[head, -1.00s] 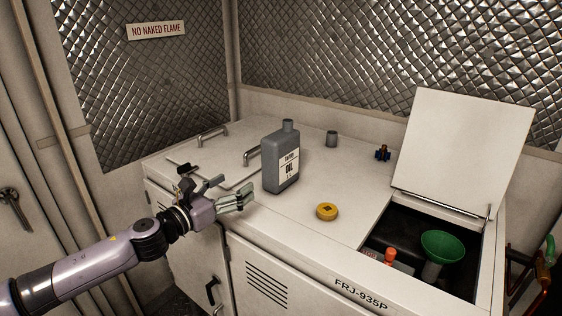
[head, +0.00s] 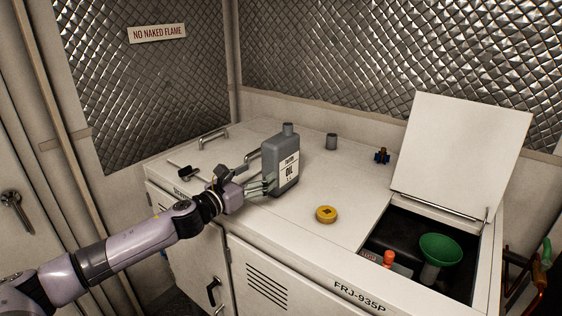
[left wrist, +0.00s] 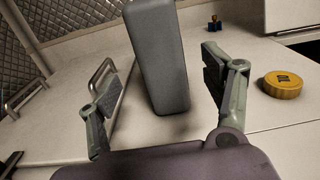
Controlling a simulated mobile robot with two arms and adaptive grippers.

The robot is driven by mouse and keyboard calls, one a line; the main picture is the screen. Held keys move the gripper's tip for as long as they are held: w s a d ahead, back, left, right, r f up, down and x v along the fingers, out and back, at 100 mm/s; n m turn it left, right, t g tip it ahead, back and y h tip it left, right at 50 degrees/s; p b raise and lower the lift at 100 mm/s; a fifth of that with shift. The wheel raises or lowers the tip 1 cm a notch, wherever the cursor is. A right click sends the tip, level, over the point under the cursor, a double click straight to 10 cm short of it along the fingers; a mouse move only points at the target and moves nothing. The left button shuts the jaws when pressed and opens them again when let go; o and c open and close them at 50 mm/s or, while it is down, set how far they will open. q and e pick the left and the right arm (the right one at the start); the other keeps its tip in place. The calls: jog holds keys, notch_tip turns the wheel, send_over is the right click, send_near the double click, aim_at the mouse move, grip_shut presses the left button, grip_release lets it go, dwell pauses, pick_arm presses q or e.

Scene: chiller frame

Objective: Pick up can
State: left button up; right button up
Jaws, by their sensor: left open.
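The can is a grey oil can (head: 281,160) with a white "OIL" label, standing upright on the white cabinet top in the head view. My left gripper (head: 268,184) is at the can's lower left side. In the left wrist view the can (left wrist: 158,60) stands between the two spread fingers of my left gripper (left wrist: 163,88), a little beyond the tips. A gap shows on each side of it, and the gripper is open. My right gripper is in neither view.
A yellow cap (head: 326,214) lies right of the can. Metal handles (head: 214,137) rise at the left. An open hatch at the right holds a green funnel (head: 440,248), its lid (head: 462,150) raised.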

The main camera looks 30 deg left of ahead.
aim_at(268, 165)
pick_arm(q)
jog(key=shift+w+d+r+p, duration=0.1)
jog(key=shift+w+r+p, duration=0.1)
jog(key=shift+w, duration=0.3)
jog(key=shift+w+r+p, duration=0.1)
jog(key=shift+w+p, duration=0.1)
jog(key=shift+w, duration=0.3)
jog(key=shift+w+d+f+p, duration=0.1)
jog(key=shift+w+f+p, duration=0.15)
jog(key=shift+w, duration=0.55)
jog(key=shift+w+r+p, duration=0.25)
jog(key=shift+w+p, duration=0.15)
jog(key=shift+p, duration=0.1)
jog(key=w+p, duration=0.2)
jog(key=w, duration=0.1)
jog(key=shift+w+d, duration=0.1)
jog(key=shift+w+d+f, duration=0.1)
jog(key=shift+w+f, duration=0.05)
jog(key=shift+w, duration=0.5)
jog(key=shift+s, duration=0.1)
